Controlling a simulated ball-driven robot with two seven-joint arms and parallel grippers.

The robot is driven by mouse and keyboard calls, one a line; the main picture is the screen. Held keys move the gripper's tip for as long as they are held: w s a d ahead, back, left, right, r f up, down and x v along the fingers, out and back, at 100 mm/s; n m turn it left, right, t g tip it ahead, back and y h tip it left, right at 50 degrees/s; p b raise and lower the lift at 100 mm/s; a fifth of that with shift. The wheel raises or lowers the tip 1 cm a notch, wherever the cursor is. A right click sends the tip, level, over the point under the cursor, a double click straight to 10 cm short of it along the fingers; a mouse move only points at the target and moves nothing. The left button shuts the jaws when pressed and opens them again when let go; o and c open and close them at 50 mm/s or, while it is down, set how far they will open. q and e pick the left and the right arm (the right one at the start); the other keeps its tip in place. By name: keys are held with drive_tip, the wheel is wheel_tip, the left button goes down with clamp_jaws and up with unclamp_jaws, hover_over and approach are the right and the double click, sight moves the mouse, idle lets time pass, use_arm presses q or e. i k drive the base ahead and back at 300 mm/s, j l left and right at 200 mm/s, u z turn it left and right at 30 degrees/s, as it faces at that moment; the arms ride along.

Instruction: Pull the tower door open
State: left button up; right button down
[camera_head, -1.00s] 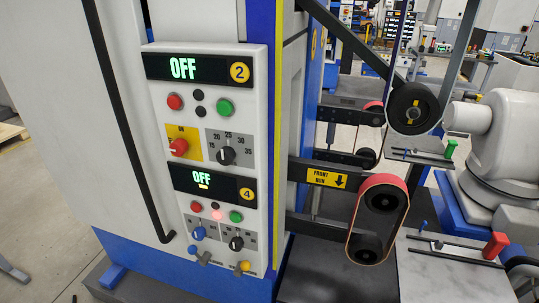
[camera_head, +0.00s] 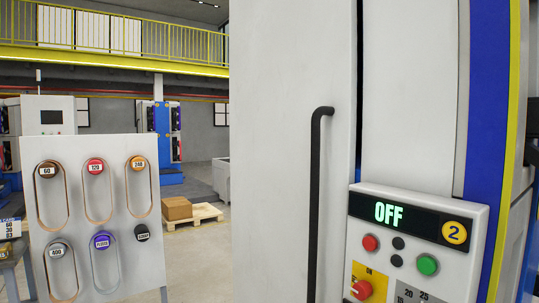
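The tower door (camera_head: 275,150) is a tall light grey panel in the middle of the head view. A long black vertical bar handle (camera_head: 314,200) runs down near its right edge. A narrow dark line runs along the door's right edge, beside the grey tower body (camera_head: 410,90); I cannot tell whether it is a seam or a small gap. The lower end of the handle is cut off by the picture's bottom edge. Neither of my grippers is in view.
A control panel (camera_head: 365,200) with an OFF display juts out right of the handle. A white board (camera_head: 70,160) with several hanging belts stands at the left. A pallet with a cardboard box (camera_head: 177,208) lies behind it. Open floor shows between board and door.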

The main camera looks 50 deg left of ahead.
sight(292, 74)
drive_tip(key=u, duration=1.4)
